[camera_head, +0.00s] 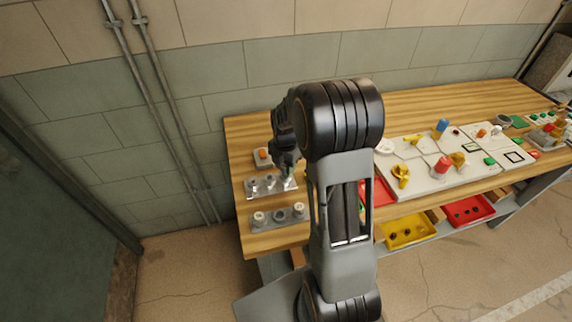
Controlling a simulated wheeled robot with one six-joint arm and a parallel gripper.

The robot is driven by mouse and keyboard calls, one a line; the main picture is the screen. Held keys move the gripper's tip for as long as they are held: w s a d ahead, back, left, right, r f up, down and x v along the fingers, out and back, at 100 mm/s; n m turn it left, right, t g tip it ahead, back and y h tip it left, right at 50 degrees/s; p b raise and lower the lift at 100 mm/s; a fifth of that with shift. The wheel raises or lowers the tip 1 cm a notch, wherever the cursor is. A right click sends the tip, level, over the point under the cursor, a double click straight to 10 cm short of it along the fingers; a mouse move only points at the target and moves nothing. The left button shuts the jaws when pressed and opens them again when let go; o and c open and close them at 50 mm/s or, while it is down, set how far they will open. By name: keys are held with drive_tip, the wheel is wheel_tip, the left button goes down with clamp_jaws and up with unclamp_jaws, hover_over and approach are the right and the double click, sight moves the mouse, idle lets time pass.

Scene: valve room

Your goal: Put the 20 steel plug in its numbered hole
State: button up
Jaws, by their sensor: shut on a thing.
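My gripper (287,172) points down over the left end of the wooden workbench. It is shut on a small steel plug, mostly hidden by the jaws and too small to read a number on. Just below is a light plate (262,193) with several small steel pieces on it; I cannot tell whether the held plug touches it. Nearer the front edge is a grey block (270,226) with several pale round-topped pieces. The numbers and the holes are too small to make out.
The workbench (420,108) runs to the right. A small block with an orange top (262,155) stands behind the plate. My arm hides the bench's middle. Right of it lies a white board (430,183) with coloured parts. A yellow bin (408,231) and a red bin (468,210) sit below.

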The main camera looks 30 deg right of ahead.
drive_tip(key=shift+f+b, duration=0.8)
drive_tip(key=shift+f, duration=0.2)
idle(1.8)
drive_tip(key=o, duration=1.1)
drive_tip(key=shift+r, duration=0.1)
drive_tip(key=shift+r+p, duration=2.95)
drive_tip(key=shift+r, duration=1)
